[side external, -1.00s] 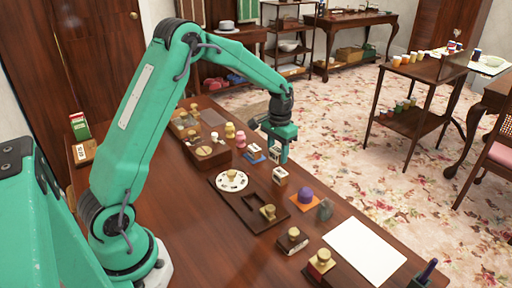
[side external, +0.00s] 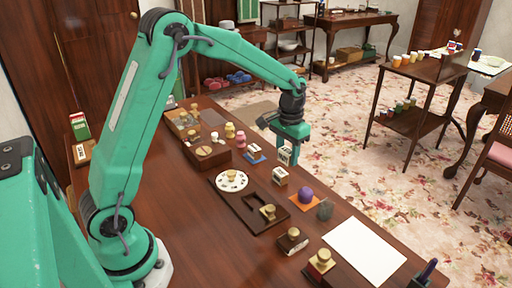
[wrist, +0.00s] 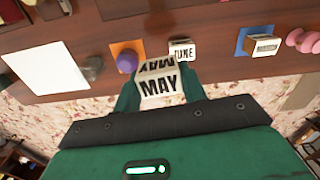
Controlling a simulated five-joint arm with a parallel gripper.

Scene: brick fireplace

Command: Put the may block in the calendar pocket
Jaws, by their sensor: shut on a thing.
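My gripper (side external: 290,140) is shut on the may block (side external: 286,156), a pale cube with black letters, and holds it above the dark wooden table's far edge. In the wrist view the may block (wrist: 158,86) shows MAY on its near face, between my green fingers (wrist: 160,92). A june block (side external: 280,175) stands on the table just below and in front of it; it also shows in the wrist view (wrist: 182,51). A dark wooden board (side external: 240,206) with a white dial and a brass-knobbed piece lies nearer. I cannot tell which part is the calendar pocket.
A purple ball (side external: 306,195) on an orange square and a grey-green item (side external: 325,210) are to the right. A white sheet (side external: 363,250) lies at the near right. A blue pad with a block (side external: 254,154) and a pink figure (side external: 240,139) are to the left.

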